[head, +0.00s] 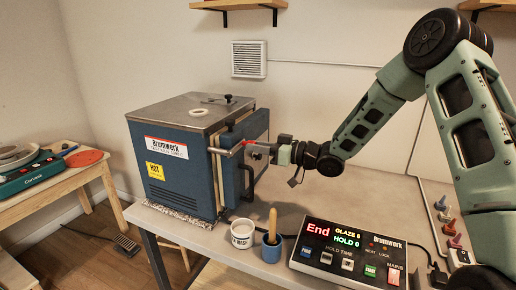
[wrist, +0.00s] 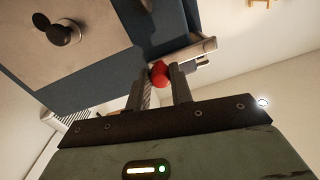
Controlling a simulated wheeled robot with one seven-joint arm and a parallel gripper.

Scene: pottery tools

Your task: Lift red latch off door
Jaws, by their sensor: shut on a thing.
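The red latch (head: 248,142) is at the upper front of the blue kiln (head: 165,180), by the edge of its door (head: 258,128). In the wrist view its round red end (wrist: 159,74) sits between the two fingers. My gripper (head: 272,152) is shut on the latch; its fingers (wrist: 163,88) also show in the wrist view. The door stands close to the kiln body, with a dark handle (head: 252,180) below the gripper. The fingers hide part of the latch, and I cannot tell whether it still touches its seat.
A control box (head: 345,248) reading "End" stands on the table at front right. A white pot (head: 243,233) and a blue cup (head: 271,248) with a wooden-handled tool stand below the door. A pottery wheel (head: 30,170) is at far left.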

